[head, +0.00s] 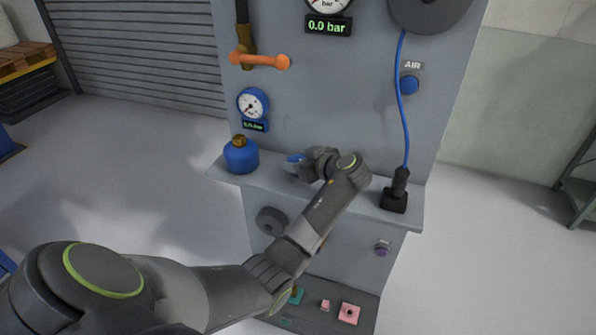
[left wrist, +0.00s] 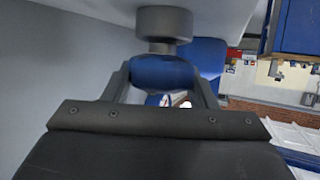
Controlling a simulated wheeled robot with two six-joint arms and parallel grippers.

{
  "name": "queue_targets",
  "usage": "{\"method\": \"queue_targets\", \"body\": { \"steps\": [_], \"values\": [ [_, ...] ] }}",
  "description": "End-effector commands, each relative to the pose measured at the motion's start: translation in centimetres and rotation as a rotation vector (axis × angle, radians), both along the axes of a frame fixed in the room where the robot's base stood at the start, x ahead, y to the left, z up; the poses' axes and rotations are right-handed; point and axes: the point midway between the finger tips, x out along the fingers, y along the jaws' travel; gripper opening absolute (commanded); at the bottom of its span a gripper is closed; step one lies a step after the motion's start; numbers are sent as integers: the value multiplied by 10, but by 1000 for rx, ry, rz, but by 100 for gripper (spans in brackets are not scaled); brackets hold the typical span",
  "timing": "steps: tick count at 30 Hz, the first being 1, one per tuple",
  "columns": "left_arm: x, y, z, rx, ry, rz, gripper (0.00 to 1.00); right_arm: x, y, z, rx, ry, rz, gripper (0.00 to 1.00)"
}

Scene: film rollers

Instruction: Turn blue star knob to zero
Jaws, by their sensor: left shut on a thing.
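In the left wrist view the knob (left wrist: 165,73) sits between the two fingers, below a grey round stem (left wrist: 165,25). My left gripper is shut on it. A blue-rimmed gauge (head: 252,104) is on the panel to the left, with a small green display (head: 254,125) too small to read surely. My right gripper is not in view.
A blue bottle (head: 240,155) stands at the shelf's left. A black fitting (head: 395,198) with a blue hose (head: 402,110) stands at its right. An orange handle (head: 260,61) sticks out above the blue-rimmed gauge. A large upper display (head: 328,26) reads 0.0 bar.

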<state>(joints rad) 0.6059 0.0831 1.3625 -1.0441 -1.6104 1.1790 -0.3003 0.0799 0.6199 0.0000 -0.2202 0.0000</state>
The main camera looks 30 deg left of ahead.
Motion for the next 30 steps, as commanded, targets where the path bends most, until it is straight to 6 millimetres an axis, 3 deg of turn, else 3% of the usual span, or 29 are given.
{"method": "queue_targets", "body": {
  "steps": [1, 9, 28, 29, 30],
  "values": [
    [1, 0, -4, -1, -1, 30, 29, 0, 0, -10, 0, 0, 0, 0],
    [1, 0, -2, -2, -1, 151, 29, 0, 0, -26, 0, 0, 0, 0],
    [0, 0, 0, -1, 1, 196, 29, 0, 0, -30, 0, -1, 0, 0],
    [0, 0, 0, -1, 1, 196, 56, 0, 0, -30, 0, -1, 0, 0],
    [0, 0, 0, -1, 1, 196, 61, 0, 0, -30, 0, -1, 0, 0]
  ]
}}
